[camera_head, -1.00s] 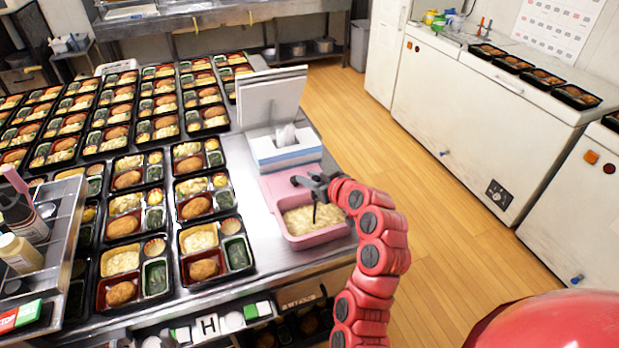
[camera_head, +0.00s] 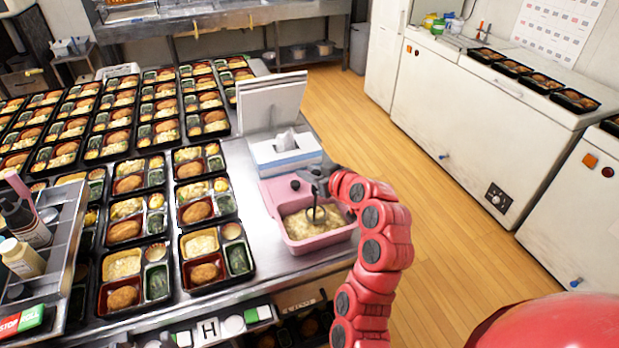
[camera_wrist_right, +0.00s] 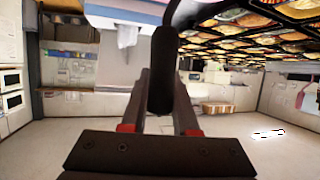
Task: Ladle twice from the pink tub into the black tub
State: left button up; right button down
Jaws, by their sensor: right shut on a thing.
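The pink tub (camera_head: 318,243) stands near the table's right edge and holds a pale, lumpy food (camera_head: 297,224). My right gripper (camera_head: 318,179) is above the tub's far side, shut on the dark handle of a ladle. The ladle's lower end (camera_head: 316,214) is down at the food; how deep it sits is unclear. In the right wrist view the black handle (camera_wrist_right: 162,70) is between the fingers of the right gripper (camera_wrist_right: 160,95). No separate black tub stands out among the black bento trays (camera_head: 187,287). My left gripper is not in view.
A tissue box (camera_head: 285,152) and a white upright panel (camera_head: 270,105) stand behind the tub. Filled bento trays cover the table to the left. A metal rack with bottles (camera_head: 60,255) is at the left edge. A narrow bare strip of table lies left of the tub.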

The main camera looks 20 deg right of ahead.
notch_tip(320, 180, up, 7)
jog(key=p, duration=0.1)
jog(key=shift+r+p, duration=0.15)
jog(key=shift+p, duration=0.15)
dwell(0.4)
